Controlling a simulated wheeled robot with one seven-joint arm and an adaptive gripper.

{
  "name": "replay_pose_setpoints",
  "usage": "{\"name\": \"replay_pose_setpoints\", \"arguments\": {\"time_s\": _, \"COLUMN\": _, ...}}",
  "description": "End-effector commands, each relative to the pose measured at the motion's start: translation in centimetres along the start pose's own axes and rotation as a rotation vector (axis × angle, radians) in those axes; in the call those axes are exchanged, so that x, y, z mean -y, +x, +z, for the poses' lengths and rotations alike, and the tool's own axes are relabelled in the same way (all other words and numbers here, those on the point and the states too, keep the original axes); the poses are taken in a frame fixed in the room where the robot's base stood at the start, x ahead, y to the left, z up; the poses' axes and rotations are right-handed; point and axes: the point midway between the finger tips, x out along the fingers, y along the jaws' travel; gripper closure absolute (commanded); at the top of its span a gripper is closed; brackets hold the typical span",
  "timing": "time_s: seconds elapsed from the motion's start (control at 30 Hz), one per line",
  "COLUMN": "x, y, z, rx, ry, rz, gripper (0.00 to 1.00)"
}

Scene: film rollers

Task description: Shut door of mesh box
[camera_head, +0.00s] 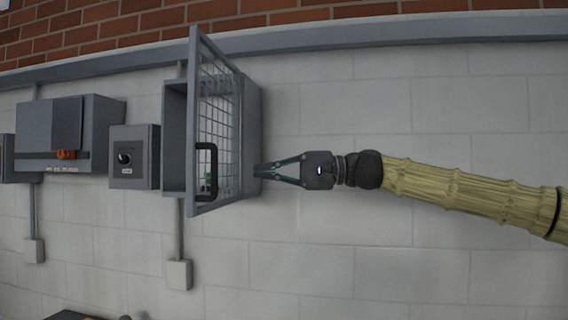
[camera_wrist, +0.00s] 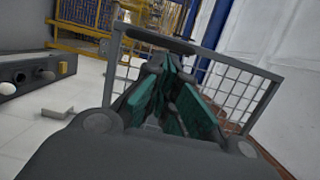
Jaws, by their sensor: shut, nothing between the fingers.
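The mesh box (camera_head: 173,140) is a grey box mounted on the white block wall, left of centre in the head view. Its door (camera_head: 193,110) stands open, swung out from the box towards the camera. It has a grey frame, wire mesh and a black handle (camera_head: 213,172) low on its free side. The door (camera_wrist: 262,100) also fills the middle of the wrist view, beyond the fingers. My gripper (camera_head: 259,170) is shut and empty at the lower right of the box and door. In the wrist view its fingers (camera_wrist: 172,75) overlap the mesh; contact is unclear.
A grey switch box (camera_head: 134,158) with a black knob and a larger grey cabinet (camera_head: 60,135) with an orange part are on the wall to the left. The wall right of the mesh box is clear except for my arm. A yellow fence (camera_wrist: 85,40) shows in the wrist view.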

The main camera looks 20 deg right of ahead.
Motion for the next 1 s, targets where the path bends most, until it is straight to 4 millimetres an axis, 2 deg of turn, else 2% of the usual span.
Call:
{"name": "replay_pose_setpoints", "arguments": {"time_s": 0.2, "x": 0.3, "y": 3.4, "z": 0.0, "rx": 0.001, "ry": 0.001, "rz": 0.002, "gripper": 1.00}}
{"name": "replay_pose_setpoints", "arguments": {"time_s": 0.5, "x": 0.2, "y": 6.3, "z": 0.0, "rx": 0.000, "ry": 0.000, "rz": 0.001, "gripper": 1.00}}
{"name": "replay_pose_setpoints", "arguments": {"time_s": 1.0, "x": 0.0, "y": 7.0, "z": 0.0, "rx": -0.001, "ry": -0.001, "rz": 0.000, "gripper": 1.00}}
